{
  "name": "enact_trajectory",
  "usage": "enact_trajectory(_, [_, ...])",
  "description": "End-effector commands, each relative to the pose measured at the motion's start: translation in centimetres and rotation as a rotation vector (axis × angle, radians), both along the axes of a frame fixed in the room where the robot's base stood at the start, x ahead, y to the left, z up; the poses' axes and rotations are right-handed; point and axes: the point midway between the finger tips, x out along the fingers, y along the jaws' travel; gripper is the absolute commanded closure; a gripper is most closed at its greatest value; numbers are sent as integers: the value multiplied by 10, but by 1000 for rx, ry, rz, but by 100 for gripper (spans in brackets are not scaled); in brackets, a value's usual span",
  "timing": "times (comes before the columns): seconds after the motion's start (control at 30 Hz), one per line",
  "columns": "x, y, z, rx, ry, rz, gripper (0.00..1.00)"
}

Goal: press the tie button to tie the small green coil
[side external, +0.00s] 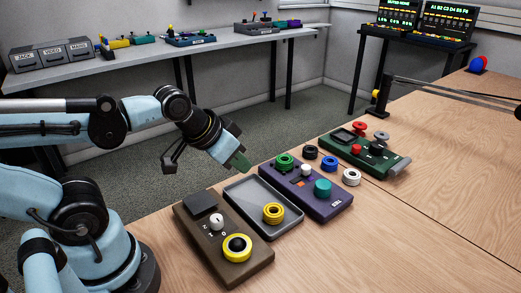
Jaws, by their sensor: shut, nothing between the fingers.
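The small green coil (285,161) sits at the far left end of a purple box (334,209). The same box has a white knob (306,169) and a large teal button (322,188). A brown box (240,262) at the front has a black button in a yellow ring (237,246), a white knob and a dark pad. Which button is the tie button cannot be read at this size. My gripper (241,162) is shut and empty, above and beyond the far end of the grey tray, left of the green coil and apart from it.
A grey tray (289,231) holding a yellow coil (273,213) lies between the brown and purple boxes. A green box (378,165) with red parts stands behind. The table's right front is clear.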

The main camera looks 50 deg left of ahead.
Motion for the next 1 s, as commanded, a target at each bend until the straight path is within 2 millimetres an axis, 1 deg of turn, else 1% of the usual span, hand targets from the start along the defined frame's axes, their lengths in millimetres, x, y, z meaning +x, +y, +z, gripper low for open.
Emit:
enact_trajectory(0.5, [0,0,0,0,0,0,100])
enact_trajectory(0.63, [4,-2,2,-12,-4,6,100])
enact_trajectory(0.77, [19,-7,9,-54,-16,29,100])
enact_trajectory(0.87, [37,-14,17,-107,-29,58,100])
enact_trajectory(1.0, [68,-25,26,-195,-48,105,100])
